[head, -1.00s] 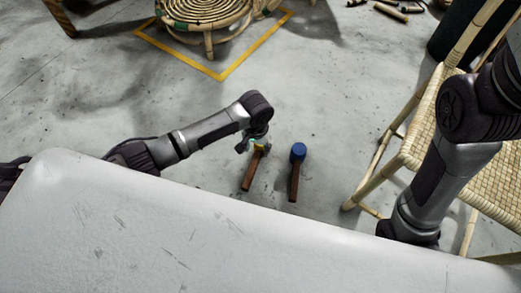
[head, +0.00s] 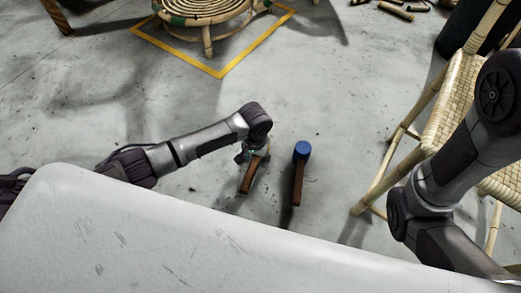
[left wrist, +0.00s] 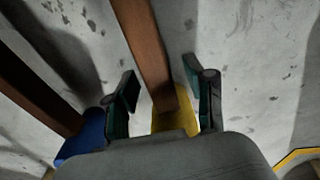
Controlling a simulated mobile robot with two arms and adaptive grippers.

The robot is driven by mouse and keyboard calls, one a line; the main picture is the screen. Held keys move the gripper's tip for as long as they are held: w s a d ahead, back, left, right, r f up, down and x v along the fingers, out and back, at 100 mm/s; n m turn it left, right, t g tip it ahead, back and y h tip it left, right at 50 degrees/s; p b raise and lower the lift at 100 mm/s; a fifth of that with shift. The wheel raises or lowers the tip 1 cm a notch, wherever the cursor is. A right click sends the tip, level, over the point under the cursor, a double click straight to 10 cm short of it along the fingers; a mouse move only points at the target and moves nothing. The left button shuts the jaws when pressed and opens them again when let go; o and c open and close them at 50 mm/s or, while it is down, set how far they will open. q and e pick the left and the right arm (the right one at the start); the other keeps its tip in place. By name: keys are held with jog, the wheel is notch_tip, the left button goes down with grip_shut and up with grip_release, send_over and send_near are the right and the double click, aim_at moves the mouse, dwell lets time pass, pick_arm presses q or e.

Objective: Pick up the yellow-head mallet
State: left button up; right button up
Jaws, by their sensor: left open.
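The yellow-head mallet lies on the concrete floor. In the head view its brown handle (head: 249,179) shows below my left gripper (head: 251,155), which covers most of its head. In the left wrist view the mallet's yellow head (left wrist: 174,120) and the handle's near end lie between the two spread fingers of my left gripper (left wrist: 167,92). The fingers are open, one on each side; I cannot tell whether either touches it. A blue-head mallet (head: 301,150) stands out to the right of it, and shows at the left in the left wrist view (left wrist: 82,140). My right gripper is out of sight.
A rattan chair (head: 440,140) stands at the right, near my right arm. A round rattan stool (head: 208,14) sits inside yellow floor tape (head: 222,74) at the back. The floor between the mallets and the tape is clear.

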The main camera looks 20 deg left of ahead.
pick_arm(q)
jog(key=shift+r, duration=0.1)
jog(key=shift+c, duration=0.3)
grip_shut()
